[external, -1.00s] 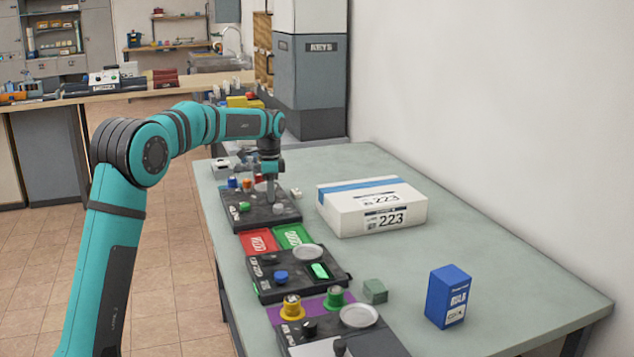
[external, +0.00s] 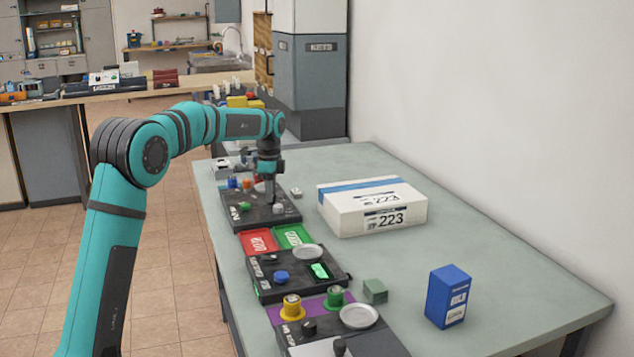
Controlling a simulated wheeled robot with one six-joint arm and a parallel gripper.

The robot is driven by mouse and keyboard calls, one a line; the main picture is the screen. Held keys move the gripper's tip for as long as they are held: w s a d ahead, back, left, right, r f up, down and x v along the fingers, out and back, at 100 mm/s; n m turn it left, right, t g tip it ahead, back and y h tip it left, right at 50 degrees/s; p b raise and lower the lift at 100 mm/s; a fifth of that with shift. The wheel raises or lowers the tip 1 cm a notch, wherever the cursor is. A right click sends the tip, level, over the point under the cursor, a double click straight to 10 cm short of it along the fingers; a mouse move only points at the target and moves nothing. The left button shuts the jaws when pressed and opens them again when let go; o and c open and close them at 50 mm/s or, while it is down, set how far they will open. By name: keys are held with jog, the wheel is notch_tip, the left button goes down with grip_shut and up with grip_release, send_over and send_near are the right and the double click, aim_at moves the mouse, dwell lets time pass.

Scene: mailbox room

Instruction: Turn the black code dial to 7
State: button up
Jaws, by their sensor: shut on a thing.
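My gripper (external: 270,196) points straight down over the far black panel (external: 287,219) on the green-grey table. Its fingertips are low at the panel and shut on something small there. By its place this is the black code dial, but the fingers hide it. The dial's pointer and any numbers cannot be read from this view. On the same panel, a green knob (external: 244,207) sits to the left of the fingers and a light grey knob (external: 278,208) close to their right.
A white box (external: 373,222) marked 223 stands right of the panel. Nearer are red (external: 258,241) and green (external: 293,236) trays, a second panel (external: 290,291) and a blue carton (external: 449,297).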

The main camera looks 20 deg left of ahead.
jog(key=o, duration=1)
jog(key=shift+a, duration=0.1)
notch_tip(320, 180, up, 17)
jog(key=shift+r, duration=0.2)
